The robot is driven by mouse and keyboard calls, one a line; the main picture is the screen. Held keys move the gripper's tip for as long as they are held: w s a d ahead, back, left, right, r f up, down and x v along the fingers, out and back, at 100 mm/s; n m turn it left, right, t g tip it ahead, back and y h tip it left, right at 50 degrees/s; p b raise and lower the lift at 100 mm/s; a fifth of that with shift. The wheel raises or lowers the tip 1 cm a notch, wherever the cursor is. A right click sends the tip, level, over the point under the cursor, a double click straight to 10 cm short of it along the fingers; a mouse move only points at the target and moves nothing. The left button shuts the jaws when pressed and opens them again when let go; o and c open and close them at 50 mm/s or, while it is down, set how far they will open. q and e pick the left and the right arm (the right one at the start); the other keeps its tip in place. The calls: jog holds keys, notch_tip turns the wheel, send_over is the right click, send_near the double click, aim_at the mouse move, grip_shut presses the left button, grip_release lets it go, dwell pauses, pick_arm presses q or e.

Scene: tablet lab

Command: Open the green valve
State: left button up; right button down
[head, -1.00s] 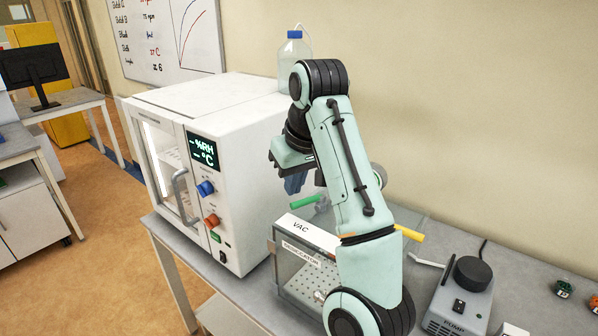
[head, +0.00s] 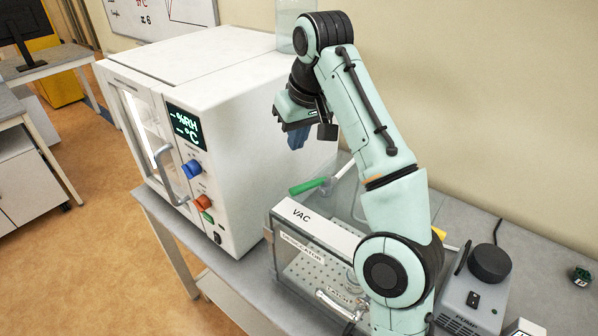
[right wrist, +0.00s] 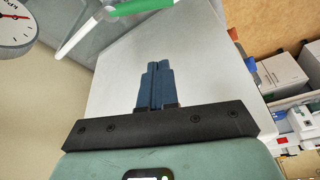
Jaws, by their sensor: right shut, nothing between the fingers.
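The green valve handle (head: 307,186) sticks out to the left above the desiccator box (head: 300,262) marked VAC. The green handle also shows at the top of the right wrist view (right wrist: 138,7), joined to a pale tube. My right gripper (head: 298,140) hangs above the handle in the head view, apart from it. Its blue fingers (right wrist: 156,84) are together and hold nothing. The right arm covers part of the desiccator and whatever lies behind it. My left gripper is not seen.
A white climate chamber (head: 215,110) with blue and orange knobs stands left of the desiccator. A pump (head: 472,295) stands at the right, with a small vial (head: 581,277) beyond it. A round gauge (right wrist: 17,30) shows in the right wrist view. The bench between pump and vial is clear.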

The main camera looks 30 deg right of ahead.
aim_at(310, 186)
jog(key=shift+s+a+f, duration=0.1)
jog(key=shift+s+f, duration=0.1)
jog(key=shift+f, duration=1.15)
jog(key=shift+s+f, duration=0.25)
jog(key=shift+f, duration=1.05)
jog(key=shift+s+a+f, duration=0.1)
jog(key=shift+s+f, duration=0.1)
jog(key=shift+f, duration=1.15)
jog(key=shift+w, duration=0.1)
